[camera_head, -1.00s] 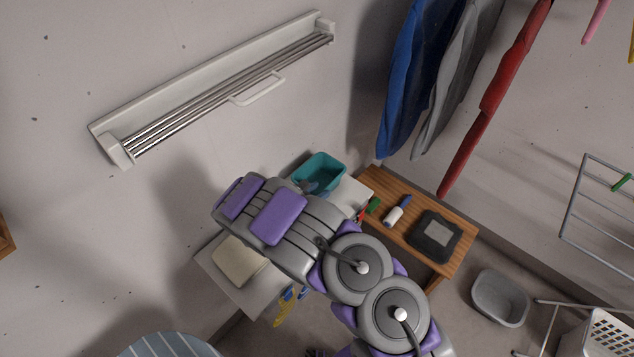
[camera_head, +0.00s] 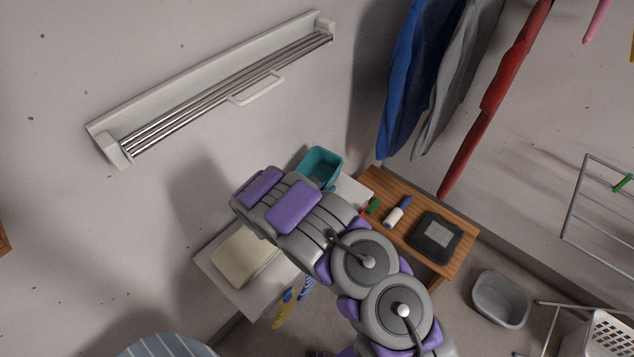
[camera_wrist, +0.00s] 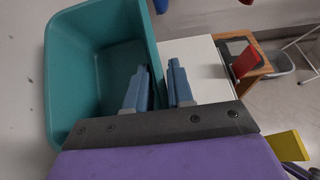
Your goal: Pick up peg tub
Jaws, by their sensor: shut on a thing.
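The peg tub is a teal, open-topped rectangular tub (camera_head: 321,158) by the wall, at the back of a white shelf. It fills the left of the wrist view (camera_wrist: 92,35), where its visible inside looks empty. My gripper (camera_wrist: 158,66) is shut on the tub's near side wall, with one blue-grey finger inside the tub and the other outside. In the head view my arm hides most of the gripper and part of the tub's near edge. I cannot tell whether the tub's base touches the shelf.
A folded beige cloth (camera_head: 243,256) lies on the white shelf (camera_head: 262,297). A wooden shelf (camera_head: 385,183) to the right holds a green item, a white-and-blue roller (camera_head: 397,212) and a black device (camera_head: 436,237). A drying rack (camera_head: 215,95) is on the wall; clothes hang at upper right.

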